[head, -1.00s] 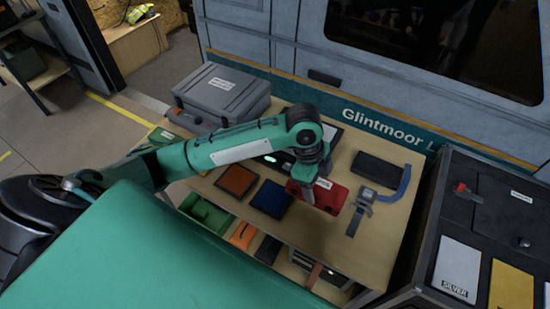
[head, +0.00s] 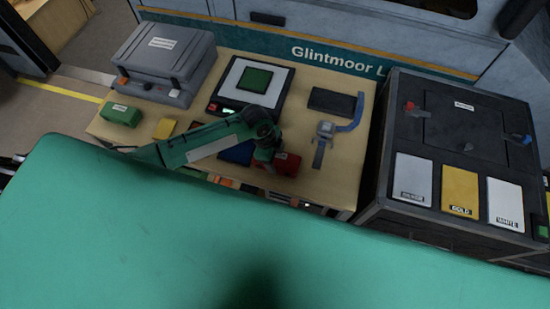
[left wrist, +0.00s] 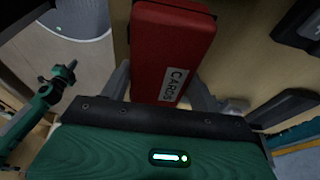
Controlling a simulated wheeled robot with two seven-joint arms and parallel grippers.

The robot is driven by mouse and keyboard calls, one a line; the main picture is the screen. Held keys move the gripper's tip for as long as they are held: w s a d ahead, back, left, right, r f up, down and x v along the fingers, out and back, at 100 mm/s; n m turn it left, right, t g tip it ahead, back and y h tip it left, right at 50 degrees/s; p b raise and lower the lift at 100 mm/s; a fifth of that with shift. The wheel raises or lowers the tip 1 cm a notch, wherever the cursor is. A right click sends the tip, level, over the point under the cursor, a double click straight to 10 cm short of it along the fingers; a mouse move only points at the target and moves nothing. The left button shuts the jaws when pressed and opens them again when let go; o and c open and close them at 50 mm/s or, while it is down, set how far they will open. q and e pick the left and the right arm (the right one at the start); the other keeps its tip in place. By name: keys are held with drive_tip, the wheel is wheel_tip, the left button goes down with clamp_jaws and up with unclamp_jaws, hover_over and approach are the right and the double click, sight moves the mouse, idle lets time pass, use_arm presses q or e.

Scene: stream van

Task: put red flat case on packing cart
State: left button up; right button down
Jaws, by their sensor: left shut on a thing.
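The red flat case (head: 287,164) is near the front edge of the wooden bench in the head view. It also shows in the left wrist view (left wrist: 172,45), with a white label reading CARDS. My left gripper (head: 264,160) is shut on the case, with a grey finger on each side of its labelled end. Whether the case still touches the bench is hard to tell. A green and dark part of my other arm shows at the left of the left wrist view, too small to read its jaws. I cannot pick out the packing cart for sure.
The bench (head: 335,178) bears a grey hard case (head: 168,60), a green box (head: 120,115), a black-framed pad (head: 285,85), a black flat case (head: 332,102) and a grey and blue tool (head: 325,130). A dark cabinet (head: 470,100) with coloured panels stands at the right.

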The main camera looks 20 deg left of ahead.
use_arm(q)
drive_tip(key=shift+f, duration=1.15)
drive_tip(key=o, duration=1.2)
drive_tip(key=shift+f, duration=0.1)
drive_tip(key=shift+a+r, duration=0.1)
drive_tip(key=shift+r, duration=0.2)
drive_tip(key=b+v, duration=0.2)
drive_tip(key=v, duration=0.8)
drive_tip(key=shift+r, duration=0.1)
drive_tip(key=shift+a+r, duration=0.2)
drive_tip(key=shift+r, duration=0.45)
